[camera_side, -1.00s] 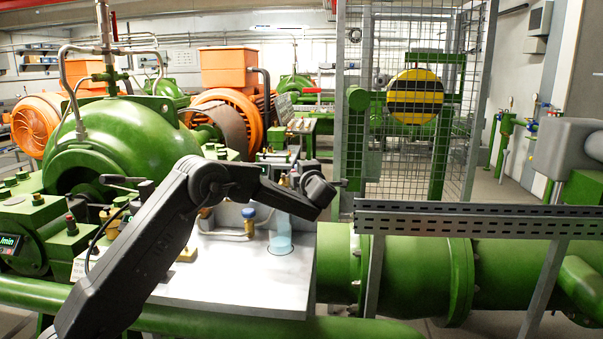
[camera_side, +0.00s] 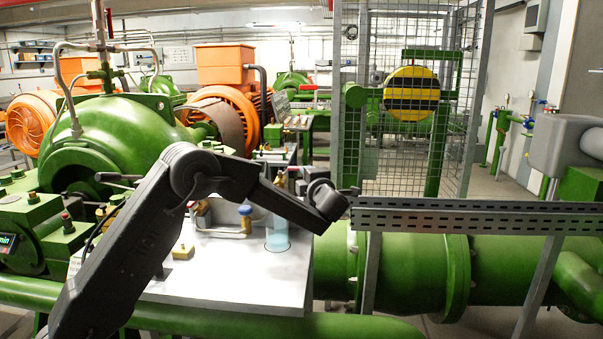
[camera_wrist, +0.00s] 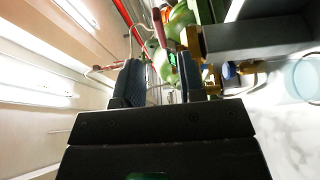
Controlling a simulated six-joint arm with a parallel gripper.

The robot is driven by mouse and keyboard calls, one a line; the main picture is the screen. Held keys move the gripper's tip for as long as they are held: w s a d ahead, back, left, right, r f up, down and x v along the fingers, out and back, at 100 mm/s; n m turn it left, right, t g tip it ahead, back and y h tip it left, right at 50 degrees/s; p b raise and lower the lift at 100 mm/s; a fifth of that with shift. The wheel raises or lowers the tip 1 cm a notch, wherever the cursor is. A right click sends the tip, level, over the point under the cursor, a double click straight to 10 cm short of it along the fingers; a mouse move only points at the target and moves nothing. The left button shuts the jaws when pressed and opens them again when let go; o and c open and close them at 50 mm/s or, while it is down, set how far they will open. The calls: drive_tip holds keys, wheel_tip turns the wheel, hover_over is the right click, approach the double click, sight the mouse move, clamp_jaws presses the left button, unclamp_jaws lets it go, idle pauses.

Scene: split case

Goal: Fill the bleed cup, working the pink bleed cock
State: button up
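A pale blue, see-through cup (camera_side: 277,236) stands upright on the white plate inside a drawn ring. Its level cannot be read. In the wrist view the cup (camera_wrist: 307,75) is at the right edge. My gripper (camera_side: 350,191) is above the plate's right end, to the right of the cup and apart from it. In the wrist view my gripper (camera_wrist: 160,82) has its two dark fingers spread, with nothing held between them. A dull pink bar (camera_wrist: 159,28) shows beyond the fingers; I cannot tell whether it is the bleed cock. No pink cock is clear in the side view.
A blue-capped brass fitting (camera_side: 245,217) with a bent pipe stands left of the cup. A brass block (camera_side: 183,252) lies on the plate (camera_side: 225,280). A slotted metal rail (camera_side: 450,216) and a mesh cage (camera_side: 410,150) stand to the right. The plate's front is clear.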

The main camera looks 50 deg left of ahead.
drive_tip(key=v, duration=0.5)
drive_tip(key=shift+d, duration=0.1)
idle(0.6)
idle(0.6)
